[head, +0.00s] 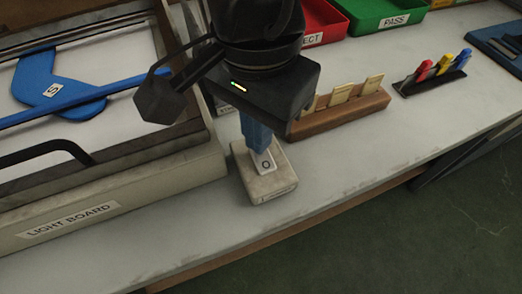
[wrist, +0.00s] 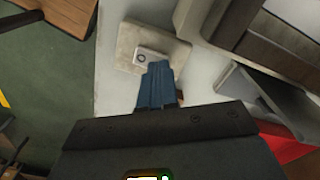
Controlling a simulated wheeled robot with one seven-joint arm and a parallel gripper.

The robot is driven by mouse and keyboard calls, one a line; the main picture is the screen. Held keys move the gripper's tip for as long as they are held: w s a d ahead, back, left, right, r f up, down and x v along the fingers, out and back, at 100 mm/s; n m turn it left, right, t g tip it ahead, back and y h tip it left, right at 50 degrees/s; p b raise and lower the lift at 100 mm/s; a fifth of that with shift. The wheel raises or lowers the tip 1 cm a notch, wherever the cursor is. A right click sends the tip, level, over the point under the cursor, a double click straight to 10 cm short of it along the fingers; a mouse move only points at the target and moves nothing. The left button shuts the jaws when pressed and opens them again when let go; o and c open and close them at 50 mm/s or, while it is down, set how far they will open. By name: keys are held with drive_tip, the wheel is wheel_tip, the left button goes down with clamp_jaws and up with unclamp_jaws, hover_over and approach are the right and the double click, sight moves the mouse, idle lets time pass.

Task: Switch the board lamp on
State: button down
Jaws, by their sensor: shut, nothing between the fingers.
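A cream switch box (head: 270,190) with a white rocker (head: 264,163) marked O sits on the bench, right of the light board. The box (wrist: 128,45) and its rocker (wrist: 150,55) also show in the wrist view. My gripper (head: 260,150) is shut and empty, with its blue fingertips pointing down at the rocker. In the wrist view the fingertips (wrist: 158,66) overlap the rocker's near end; I cannot tell whether they touch it. The light board (head: 110,207) stands at the left; its white panel looks dull and unlit.
A blue sock form (head: 88,98) marked S lies on the light board under a blue bar. The bench front is clear.

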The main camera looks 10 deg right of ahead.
drive_tip(key=shift+f+b, duration=0.5)
drive_tip(key=shift+r, duration=0.15)
drive_tip(key=shift+r+p, duration=1.35)
drive_tip(key=shift+r, duration=2.05)
